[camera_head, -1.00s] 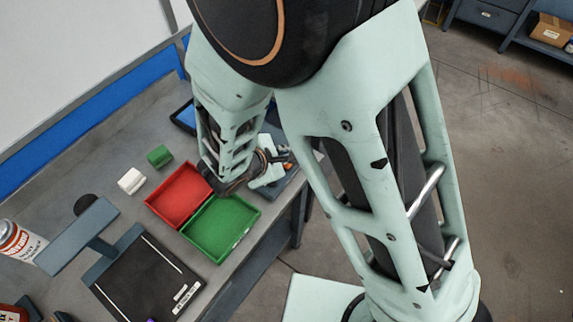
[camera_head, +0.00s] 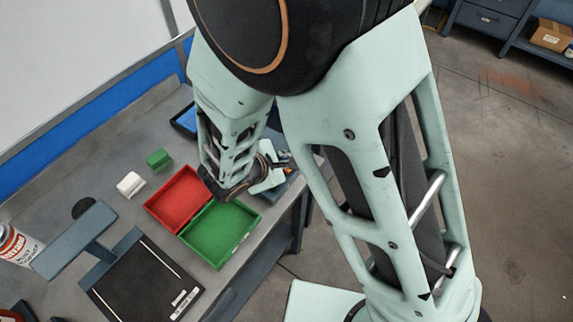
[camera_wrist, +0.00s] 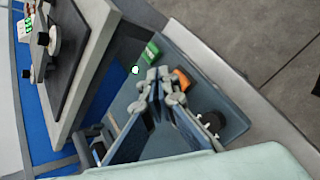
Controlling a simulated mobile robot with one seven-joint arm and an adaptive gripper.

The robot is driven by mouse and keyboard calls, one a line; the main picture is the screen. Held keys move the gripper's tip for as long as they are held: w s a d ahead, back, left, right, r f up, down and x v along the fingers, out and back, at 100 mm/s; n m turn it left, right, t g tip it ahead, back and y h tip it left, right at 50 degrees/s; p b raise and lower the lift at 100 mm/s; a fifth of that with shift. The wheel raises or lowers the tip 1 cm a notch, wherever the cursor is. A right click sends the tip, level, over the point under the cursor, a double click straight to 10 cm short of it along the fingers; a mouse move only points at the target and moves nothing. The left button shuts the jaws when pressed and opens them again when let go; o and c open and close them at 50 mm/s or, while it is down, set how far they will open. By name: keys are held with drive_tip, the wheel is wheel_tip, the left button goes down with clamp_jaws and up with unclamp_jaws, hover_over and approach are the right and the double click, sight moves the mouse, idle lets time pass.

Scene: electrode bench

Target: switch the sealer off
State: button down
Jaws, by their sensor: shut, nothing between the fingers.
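What I take for the sealer is a blue-grey unit (camera_wrist: 225,98) at the bench edge. In the wrist view it carries an orange switch-like part (camera_wrist: 181,78), a black round knob (camera_wrist: 209,123) and a green block-like part (camera_wrist: 151,52). My gripper (camera_wrist: 163,76) is shut and empty, its tips just beside the orange part; I cannot tell if they touch it. The switch's position cannot be read.
A red tray (camera_head: 173,199) and a green tray (camera_head: 222,238) lie close to my forearm. A black plate device with a blue-grey arm (camera_head: 75,240) stands at lower left. Small white (camera_head: 130,185) and green (camera_head: 159,159) blocks lie behind the trays. Open floor lies right of the bench.

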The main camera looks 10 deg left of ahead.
drive_tip(key=shift+f, duration=0.1)
idle(0.5)
drive_tip(key=shift+f+b, duration=0.4)
drive_tip(key=shift+b, duration=0.35)
drive_tip(key=shift+f+b, duration=0.2)
drive_tip(key=shift+b, duration=0.15)
idle(0.4)
drive_tip(key=shift+r+p, duration=0.35)
drive_tip(key=shift+r, duration=0.35)
drive_tip(key=shift+r+p, duration=1.8)
drive_tip(key=shift+r, duration=1.2)
